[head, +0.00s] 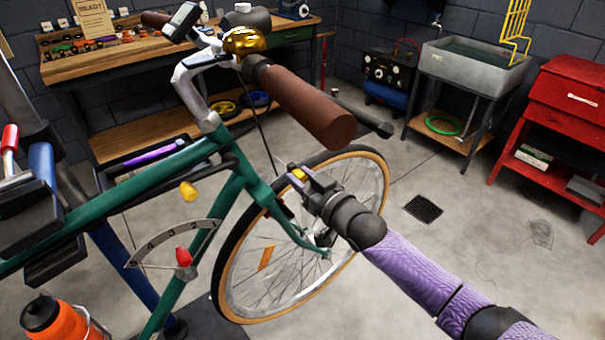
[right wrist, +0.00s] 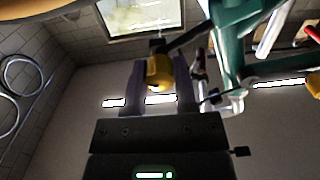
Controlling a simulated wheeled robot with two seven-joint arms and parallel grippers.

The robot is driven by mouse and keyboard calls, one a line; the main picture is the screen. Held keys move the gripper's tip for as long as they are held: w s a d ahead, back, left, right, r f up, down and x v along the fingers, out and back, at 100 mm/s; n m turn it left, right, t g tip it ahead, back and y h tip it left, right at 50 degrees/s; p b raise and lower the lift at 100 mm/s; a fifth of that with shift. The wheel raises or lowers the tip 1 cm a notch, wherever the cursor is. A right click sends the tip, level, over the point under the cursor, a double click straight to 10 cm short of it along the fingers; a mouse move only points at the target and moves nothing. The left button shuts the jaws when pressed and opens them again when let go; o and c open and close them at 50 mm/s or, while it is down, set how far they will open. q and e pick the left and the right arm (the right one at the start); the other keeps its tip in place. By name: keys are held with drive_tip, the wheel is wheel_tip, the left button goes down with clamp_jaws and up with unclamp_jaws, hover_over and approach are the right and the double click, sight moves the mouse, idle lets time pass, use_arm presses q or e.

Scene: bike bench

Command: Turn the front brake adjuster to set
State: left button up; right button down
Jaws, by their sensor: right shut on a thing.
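The green bicycle (head: 228,205) stands with its front wheel (head: 355,175) toward the right. My right gripper (head: 300,178) reaches in from the lower right beside the top of the front wheel. Its fingers are shut on a small yellow adjuster knob (head: 297,174). In the right wrist view the knob (right wrist: 160,72) sits between the two fingers (right wrist: 160,90). A curved dial (head: 170,243) with numbers and a red pointer (head: 183,257) shows left of the wheel; I cannot read the exact setting. My left gripper is not in view.
A second yellow knob (head: 188,191) is by the frame. The brown handlebar grip (head: 310,105) juts out above my right gripper. A wooden workbench (head: 120,60) stands behind, a sink (head: 475,68) and red cabinet (head: 565,110) at the right. The floor right of the wheel is mostly clear.

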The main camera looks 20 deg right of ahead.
drive_tip(key=n+p, duration=0.1)
drive_tip(key=n, duration=0.7)
drive_tip(key=shift+f+n+p, duration=0.1)
drive_tip(key=shift+n+p, duration=0.25)
drive_tip(key=shift+n, duration=1.45)
drive_tip(key=shift+c, duration=2)
unclamp_jaws()
drive_tip(key=p+v, duration=0.2)
drive_tip(key=v, duration=0.8)
drive_tip(key=shift+p, duration=0.3)
